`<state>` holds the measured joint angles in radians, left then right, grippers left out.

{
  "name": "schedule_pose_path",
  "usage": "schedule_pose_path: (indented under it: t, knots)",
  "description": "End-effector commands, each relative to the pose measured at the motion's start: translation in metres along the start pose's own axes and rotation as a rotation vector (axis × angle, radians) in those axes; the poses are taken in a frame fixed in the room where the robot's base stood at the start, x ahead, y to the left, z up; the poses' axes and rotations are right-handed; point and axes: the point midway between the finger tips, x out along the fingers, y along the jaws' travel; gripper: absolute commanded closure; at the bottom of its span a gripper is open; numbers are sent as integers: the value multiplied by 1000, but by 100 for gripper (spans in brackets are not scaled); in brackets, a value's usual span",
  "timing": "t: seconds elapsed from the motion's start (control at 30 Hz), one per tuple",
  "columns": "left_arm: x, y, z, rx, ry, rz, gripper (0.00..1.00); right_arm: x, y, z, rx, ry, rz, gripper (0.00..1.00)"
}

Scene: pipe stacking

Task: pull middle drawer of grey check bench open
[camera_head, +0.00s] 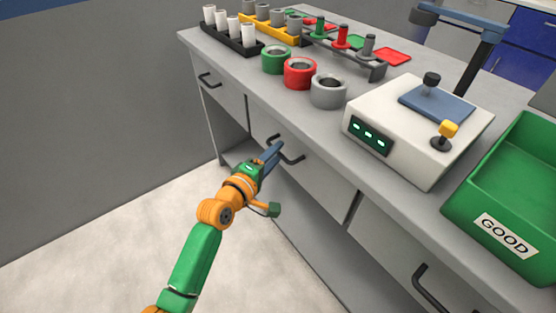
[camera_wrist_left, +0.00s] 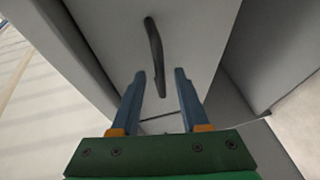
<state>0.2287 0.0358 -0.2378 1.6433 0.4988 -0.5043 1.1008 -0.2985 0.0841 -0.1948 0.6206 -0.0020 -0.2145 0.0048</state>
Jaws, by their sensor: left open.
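The grey bench (camera_head: 330,120) has a row of drawers under its top. The middle drawer (camera_head: 325,178) has a dark bar handle (camera_head: 292,158), and its front looks flush or nearly flush with the bench. My left gripper (camera_head: 275,150) is open at this handle, with its blue fingers partly covering it. In the left wrist view, the handle (camera_wrist_left: 154,55) runs up the pale drawer front (camera_wrist_left: 195,40). Its lower end lies between or just beyond the open fingertips (camera_wrist_left: 159,78); contact cannot be told. My right gripper is not in view.
The left drawer handle (camera_head: 209,80) and right drawer handle (camera_head: 430,288) flank the middle one. On the bench top stand a green bin (camera_head: 480,205), a white device (camera_head: 385,150), coloured rings (camera_head: 299,72) and pipe racks. The floor (camera_head: 100,250) before the bench is clear.

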Motion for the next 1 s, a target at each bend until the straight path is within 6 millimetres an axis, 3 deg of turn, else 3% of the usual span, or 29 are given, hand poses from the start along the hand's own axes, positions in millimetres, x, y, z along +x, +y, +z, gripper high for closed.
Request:
schedule_pose_path:
  t: [0.13,0.37,0.53,0.57,1.0]
  knots:
    - [18,-2,0,0,1,1,55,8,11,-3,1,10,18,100]
    - [20,-1,0,2,2,-1,55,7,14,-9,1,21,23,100]
    - [20,-1,0,2,2,-2,96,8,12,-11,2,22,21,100]
    - [20,-1,0,2,2,-2,100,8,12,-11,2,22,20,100]
    - [20,-1,0,3,2,-2,100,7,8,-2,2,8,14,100]
